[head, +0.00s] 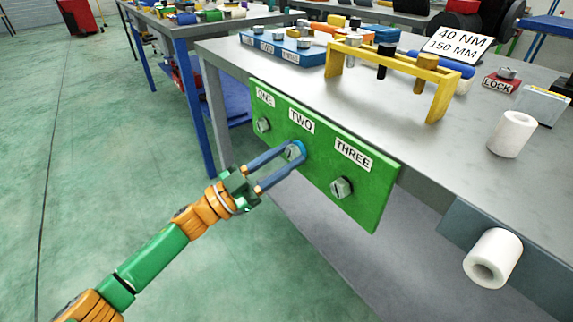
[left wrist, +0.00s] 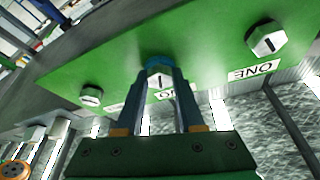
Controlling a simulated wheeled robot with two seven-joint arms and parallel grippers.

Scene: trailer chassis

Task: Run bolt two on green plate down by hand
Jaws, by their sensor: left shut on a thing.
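The green plate (head: 315,172) hangs on the front edge of the workbench and carries bolts under labels ONE, TWO and THREE. Bolt two (head: 293,151) is in the middle, with a blue ring or fingertip around it. My left gripper (head: 292,152) reaches it from the lower left, with its two blue fingers shut on bolt two. In the left wrist view the fingers close on both sides of bolt two (left wrist: 160,77), whose slot shows between them. Bolt one (head: 263,125) and bolt three (head: 341,188) sit untouched in the plate. My right gripper is not in view.
On the bench stand a yellow rack (head: 440,76) with tools, a blue tray (head: 283,52) with bolts, a sign reading 40 NM 150 MM (head: 456,44), and a LOCK block (head: 500,83). White rolls (head: 512,134) are at right.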

